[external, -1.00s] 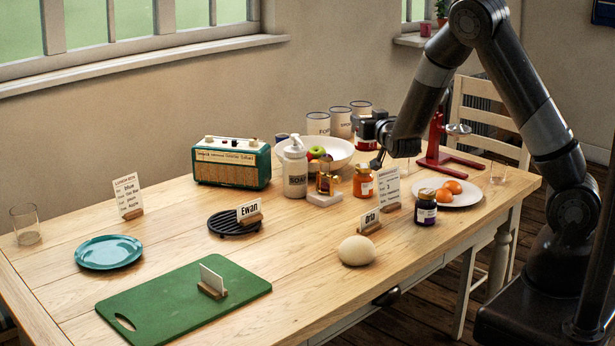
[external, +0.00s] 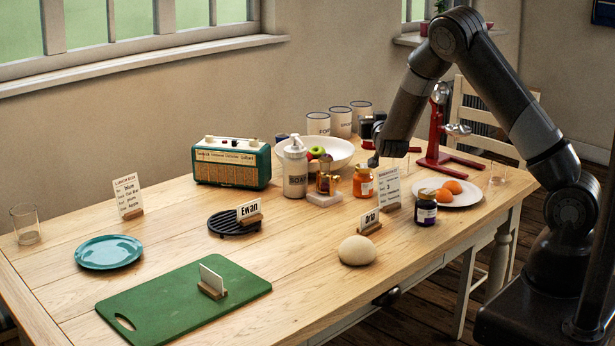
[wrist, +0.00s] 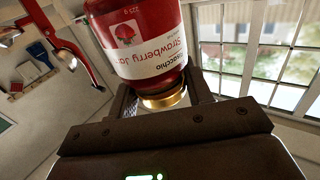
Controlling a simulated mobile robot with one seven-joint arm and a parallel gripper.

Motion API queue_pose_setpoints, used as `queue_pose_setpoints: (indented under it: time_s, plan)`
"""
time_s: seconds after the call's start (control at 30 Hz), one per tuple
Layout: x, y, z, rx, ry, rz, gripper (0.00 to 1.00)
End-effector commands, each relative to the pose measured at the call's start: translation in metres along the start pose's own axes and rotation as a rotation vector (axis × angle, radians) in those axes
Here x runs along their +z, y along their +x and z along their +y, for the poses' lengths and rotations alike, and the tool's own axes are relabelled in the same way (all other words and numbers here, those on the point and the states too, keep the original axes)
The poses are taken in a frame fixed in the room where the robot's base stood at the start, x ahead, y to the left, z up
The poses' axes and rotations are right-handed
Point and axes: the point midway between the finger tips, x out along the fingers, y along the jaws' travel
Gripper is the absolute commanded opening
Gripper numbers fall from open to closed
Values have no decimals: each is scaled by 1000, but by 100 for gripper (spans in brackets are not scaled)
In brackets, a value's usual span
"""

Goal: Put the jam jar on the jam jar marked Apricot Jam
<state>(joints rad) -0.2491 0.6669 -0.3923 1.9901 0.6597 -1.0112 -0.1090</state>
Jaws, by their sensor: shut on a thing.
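My gripper (wrist: 163,98) is shut on the gold lid of a red jam jar (wrist: 150,40), whose label reads "Strawberry Jam"; the label is upside down in the wrist view. In the external view my gripper (external: 374,150) is over the far right part of the table, and the held jar is mostly hidden there. A dark jam jar (external: 426,209) stands nearer the front edge.
A card stand (external: 390,187) is just right of the orange jar. A white bowl of fruit (external: 340,150), soap bottle (external: 295,170) and hourglass (external: 325,184) crowd its left. A red stand (external: 436,150) and a plate with oranges (external: 465,198) are to the right.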

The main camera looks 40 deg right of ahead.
Motion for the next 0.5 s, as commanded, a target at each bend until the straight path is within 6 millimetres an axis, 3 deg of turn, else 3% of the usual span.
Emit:
queue_pose_setpoints:
  time_s: [0.17,0.33,0.5]
  plan:
    - [10,2,-20,-1,2,2,12]
    - [21,2,-22,1,0,0,12]
    - [45,2,-21,1,-1,0,12]
